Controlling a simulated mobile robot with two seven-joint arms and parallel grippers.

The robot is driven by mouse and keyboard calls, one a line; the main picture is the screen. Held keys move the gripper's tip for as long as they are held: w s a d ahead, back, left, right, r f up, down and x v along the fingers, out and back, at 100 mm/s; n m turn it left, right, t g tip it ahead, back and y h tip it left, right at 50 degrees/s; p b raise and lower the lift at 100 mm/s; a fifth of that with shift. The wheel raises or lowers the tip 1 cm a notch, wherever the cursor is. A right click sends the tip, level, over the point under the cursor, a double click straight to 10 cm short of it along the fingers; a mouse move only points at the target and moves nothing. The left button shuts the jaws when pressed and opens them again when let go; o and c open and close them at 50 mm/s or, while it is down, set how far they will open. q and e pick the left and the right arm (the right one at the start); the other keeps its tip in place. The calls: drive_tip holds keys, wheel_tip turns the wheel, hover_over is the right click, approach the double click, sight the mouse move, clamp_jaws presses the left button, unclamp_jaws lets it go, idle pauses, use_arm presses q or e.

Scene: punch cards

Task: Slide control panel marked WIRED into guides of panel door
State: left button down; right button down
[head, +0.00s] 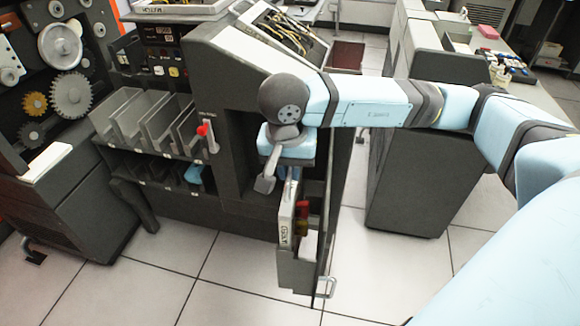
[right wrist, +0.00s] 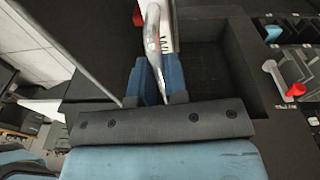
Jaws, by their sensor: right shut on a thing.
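The control panel (head: 285,222) is a narrow pale plate standing upright, with small vertical lettering on its edge. My right gripper (head: 291,172) points down at its top. In the right wrist view my blue fingers (right wrist: 157,78) are shut on the panel's silver handle (right wrist: 153,30). Part of the lettering on the panel (right wrist: 167,38) shows beside it. The panel door (head: 297,272) stands open below, dark grey with a metal handle. The panel's lower end is at the door, beside red and white parts. I cannot tell whether it sits in the guides. My left gripper is not in view.
The dark machine cabinet (head: 232,150) stands close to the left, with card trays (head: 145,118) and a red-knobbed lever (head: 206,135). Another grey cabinet (head: 415,190) stands to the right. Tiled floor (head: 190,265) is clear in front.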

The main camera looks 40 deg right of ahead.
drive_tip(key=shift+f, duration=0.25)
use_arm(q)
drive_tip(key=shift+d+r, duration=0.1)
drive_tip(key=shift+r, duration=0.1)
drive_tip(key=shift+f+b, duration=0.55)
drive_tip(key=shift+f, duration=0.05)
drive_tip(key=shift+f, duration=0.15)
use_arm(e)
drive_tip(key=shift+f, duration=0.15)
drive_tip(key=shift+f+b, duration=0.4)
drive_tip(key=shift+b, duration=0.2)
drive_tip(key=shift+f+b, duration=0.7)
drive_tip(key=shift+b, duration=0.05)
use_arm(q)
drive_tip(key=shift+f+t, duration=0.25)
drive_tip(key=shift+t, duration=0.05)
use_arm(e)
drive_tip(key=shift+s, duration=0.1)
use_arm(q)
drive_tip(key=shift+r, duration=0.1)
